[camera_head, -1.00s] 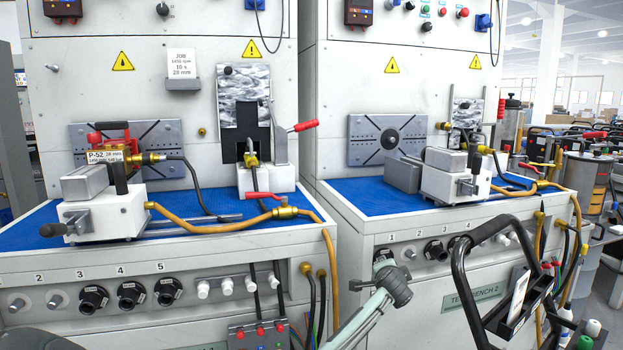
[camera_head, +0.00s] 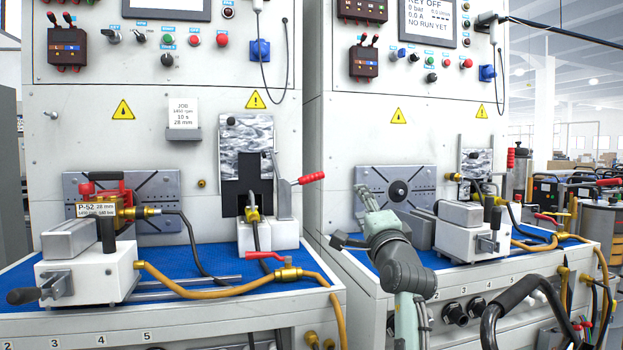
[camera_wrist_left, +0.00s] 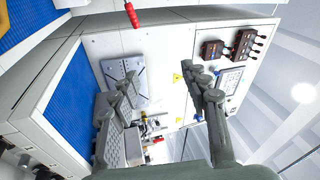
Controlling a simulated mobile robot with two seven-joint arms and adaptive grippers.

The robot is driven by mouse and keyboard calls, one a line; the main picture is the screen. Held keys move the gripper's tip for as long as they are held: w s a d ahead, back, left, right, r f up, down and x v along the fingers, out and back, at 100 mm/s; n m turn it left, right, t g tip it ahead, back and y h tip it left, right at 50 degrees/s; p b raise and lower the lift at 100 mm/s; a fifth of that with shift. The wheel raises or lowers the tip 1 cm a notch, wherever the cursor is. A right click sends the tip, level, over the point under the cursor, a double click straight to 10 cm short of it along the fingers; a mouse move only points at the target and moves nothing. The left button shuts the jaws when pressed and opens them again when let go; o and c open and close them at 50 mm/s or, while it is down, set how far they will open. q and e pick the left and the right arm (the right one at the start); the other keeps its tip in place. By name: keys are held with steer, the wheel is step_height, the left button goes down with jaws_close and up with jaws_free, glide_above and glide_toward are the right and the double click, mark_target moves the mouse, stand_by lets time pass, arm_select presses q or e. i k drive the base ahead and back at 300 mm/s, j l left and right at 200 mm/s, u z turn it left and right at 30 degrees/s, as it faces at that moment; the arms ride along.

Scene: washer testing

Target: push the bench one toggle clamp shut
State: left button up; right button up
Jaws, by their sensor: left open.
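The bench one toggle clamp stands on the left bench (camera_head: 215,289), beside a grey metal plate. Its lever (camera_head: 284,190) leans, and its red grip (camera_head: 311,178) sticks out to the right. The red grip also shows at the top edge of the left wrist view (camera_wrist_left: 131,14). My left gripper (camera_head: 352,216) is open and empty, to the right of the grip and in front of the right bench. It is apart from the grip in the picture. Its two fingers (camera_wrist_left: 163,78) are spread in the left wrist view. My right gripper is not in view.
A brass valve with a red lever (camera_head: 268,256) and an orange hose lie in front of the clamp. A pump fixture (camera_head: 90,262) stands at the left. The right bench has a mounting plate (camera_head: 398,190) and its own clamp grip (camera_head: 511,158). A black tubular handle (camera_head: 510,308) stands at the lower right.

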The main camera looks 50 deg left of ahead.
mark_target(317, 177)
steer(key=i+j, duration=0.15)
steer(key=j, duration=0.25)
steer(key=i+j, duration=0.2)
steer(key=j, duration=0.2)
steer(key=i+j, duration=0.15)
steer(key=j, duration=0.25)
steer(key=i+j, duration=0.2)
steer(key=j, duration=0.2)
